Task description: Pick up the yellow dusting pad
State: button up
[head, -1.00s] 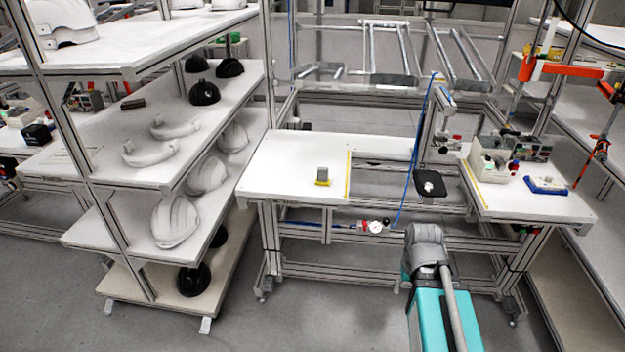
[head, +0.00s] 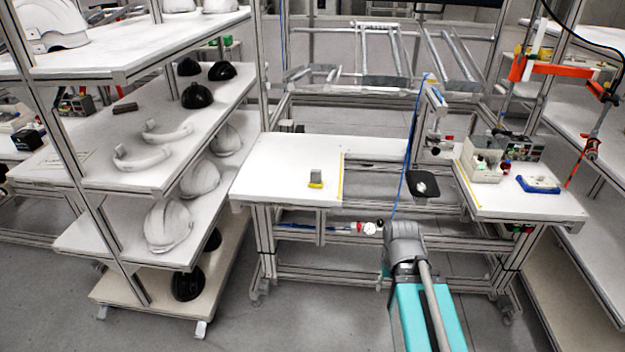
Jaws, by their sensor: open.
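The yellow dusting pad (head: 315,184) is a small yellow-based piece with a grey block on top. It sits on the white left tabletop (head: 268,178) of the workbench, a little left of a yellow strip. Nothing touches it from above. My arm rises from the bottom of the head view, right of the pad and in front of the bench. My gripper cannot be made out; only grey and teal arm parts show. The pad is apart from the arm.
A shelf rack (head: 150,240) with white and black helmet shells stands left. A black plate (head: 422,183) and a blue hose (head: 407,150) are at the bench's middle. A grey bin (head: 482,160) and a blue item (head: 538,184) are on the right tabletop. Space around the pad is clear.

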aim_at(315, 181)
jog(key=u, duration=0.05)
jog(key=i, duration=0.95)
jog(key=z, duration=0.1)
